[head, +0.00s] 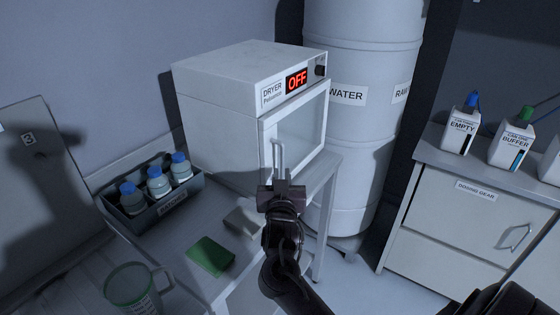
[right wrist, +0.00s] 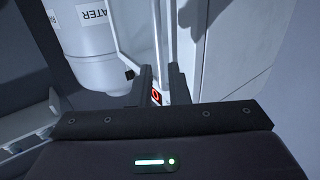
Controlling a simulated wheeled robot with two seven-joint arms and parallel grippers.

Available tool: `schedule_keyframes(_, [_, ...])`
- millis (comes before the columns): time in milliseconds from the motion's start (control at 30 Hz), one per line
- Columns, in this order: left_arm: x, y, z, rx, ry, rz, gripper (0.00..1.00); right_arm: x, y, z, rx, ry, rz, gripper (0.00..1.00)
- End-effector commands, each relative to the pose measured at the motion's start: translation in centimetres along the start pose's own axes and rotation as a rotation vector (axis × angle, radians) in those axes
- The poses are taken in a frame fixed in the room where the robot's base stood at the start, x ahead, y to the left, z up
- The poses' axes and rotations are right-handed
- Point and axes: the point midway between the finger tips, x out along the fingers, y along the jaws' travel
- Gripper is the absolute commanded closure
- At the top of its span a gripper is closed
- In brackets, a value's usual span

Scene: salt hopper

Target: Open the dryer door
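The white dryer (head: 225,95) stands on the bench with its display reading OFF in red. Its door (head: 305,125) looks shut and has a glass pane. The upright bar handle (head: 279,155) is at the door's left side. My right gripper (head: 282,186) is at the handle's lower end, in front of the door. In the right wrist view, the two dark fingers of my right gripper (right wrist: 162,82) stand apart, with a pale strip and a red ring mark showing between them. I cannot tell whether they touch the handle. My left gripper is not in view.
A large white water drum (head: 360,140) stands close right of the dryer. A dark crate (head: 160,213) of blue-capped bottles, a green pad (head: 211,256) and a clear jug (head: 132,290) are on the bench. A cabinet (head: 470,215) with bottles on top is at right.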

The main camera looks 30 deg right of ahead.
Motion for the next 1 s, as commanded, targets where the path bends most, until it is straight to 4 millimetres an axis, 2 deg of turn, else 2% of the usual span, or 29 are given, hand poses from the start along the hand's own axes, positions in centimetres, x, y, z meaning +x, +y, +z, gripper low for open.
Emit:
schedule_keyframes(200, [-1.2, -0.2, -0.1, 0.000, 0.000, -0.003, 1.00, 3.7, 0.0, -0.3, -0.004, -0.001, -0.001, 0.85])
schedule_keyframes(400, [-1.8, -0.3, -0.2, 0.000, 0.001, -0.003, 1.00, 6.1, 0.0, -0.1, -0.002, -0.003, -0.002, 0.85])
schedule_keyframes(767, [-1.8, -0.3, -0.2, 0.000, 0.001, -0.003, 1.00, 6.7, 0.0, 0.1, 0.001, -0.004, -0.003, 0.85])
schedule_keyframes(900, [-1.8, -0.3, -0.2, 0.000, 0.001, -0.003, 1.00, 6.7, 0.0, 0.1, 0.000, -0.004, -0.003, 1.00])
schedule_keyframes(1000, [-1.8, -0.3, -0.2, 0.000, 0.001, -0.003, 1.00, 6.7, 0.0, 0.1, 0.000, -0.004, -0.003, 1.00])
